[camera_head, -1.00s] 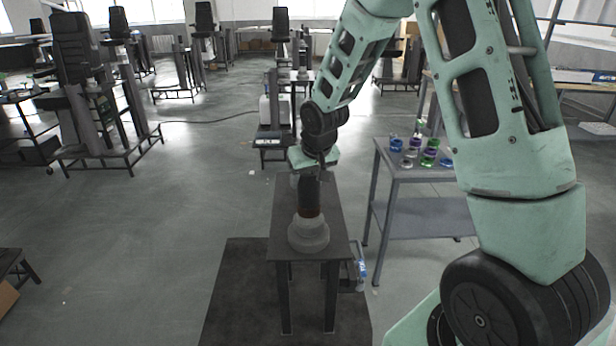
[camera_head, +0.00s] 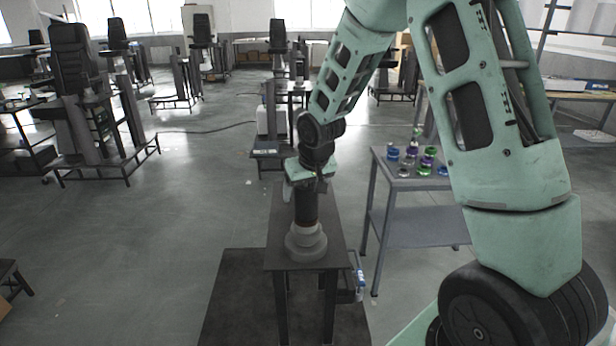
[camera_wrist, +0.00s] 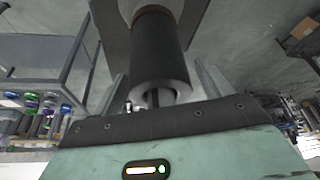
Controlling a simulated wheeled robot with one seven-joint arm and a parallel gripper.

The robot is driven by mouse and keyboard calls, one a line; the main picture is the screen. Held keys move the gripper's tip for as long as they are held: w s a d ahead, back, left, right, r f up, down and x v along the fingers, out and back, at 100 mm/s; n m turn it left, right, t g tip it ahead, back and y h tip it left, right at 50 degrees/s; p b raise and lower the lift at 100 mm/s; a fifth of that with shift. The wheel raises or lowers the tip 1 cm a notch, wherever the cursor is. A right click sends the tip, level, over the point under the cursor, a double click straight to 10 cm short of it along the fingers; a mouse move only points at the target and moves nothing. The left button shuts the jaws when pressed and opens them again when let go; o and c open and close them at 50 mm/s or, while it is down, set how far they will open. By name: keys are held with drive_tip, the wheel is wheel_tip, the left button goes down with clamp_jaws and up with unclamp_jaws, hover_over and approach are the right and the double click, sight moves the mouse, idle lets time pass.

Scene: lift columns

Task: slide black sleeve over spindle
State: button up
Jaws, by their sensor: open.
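The black sleeve (camera_head: 306,206) stands upright around the spindle, above its stepped grey base (camera_head: 306,243) on a narrow dark table. In the wrist view the sleeve (camera_wrist: 160,50) is a black cylinder with a pale ring at its near end. The dark spindle tip (camera_wrist: 158,97) shows inside that ring. A brown band shows at the sleeve's far end. My gripper (camera_head: 309,178) is at the sleeve's upper end. In the wrist view my gripper (camera_wrist: 163,80) is open, with one finger on each side of the sleeve and gaps between. The rest of the spindle is hidden by the sleeve.
The narrow dark table (camera_head: 280,235) stands on a dark mat (camera_head: 238,300). A grey side table (camera_head: 420,183) at right carries several coloured rings. Several lift columns with seats stand further back at left. The floor at left is open.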

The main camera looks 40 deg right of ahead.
drive_tip(key=b+v, duration=0.1)
drive_tip(key=v, duration=1.6)
drive_tip(key=shift+r+b, duration=0.2)
drive_tip(key=shift+b, duration=0.2)
drive_tip(key=shift+a, duration=0.15)
drive_tip(key=s+a+f+n+g+y, duration=0.1)
drive_tip(key=s+a+f+n, duration=0.3)
drive_tip(key=a, duration=0.5)
drive_tip(key=s+a+f+n+g+y, duration=0.1)
drive_tip(key=s+a+f, duration=0.1)
drive_tip(key=s+a, duration=0.55)
drive_tip(key=s+a+f+n+g, duration=0.1)
drive_tip(key=s+a+f+n, duration=0.1)
drive_tip(key=s+a, duration=0.2)
drive_tip(key=s+a+f+n+g, duration=0.1)
drive_tip(key=s+a+f+n, duration=0.2)
drive_tip(key=s, duration=0.6)
drive_tip(key=shift+a+h, duration=0.3)
drive_tip(key=shift+a, duration=0.4)
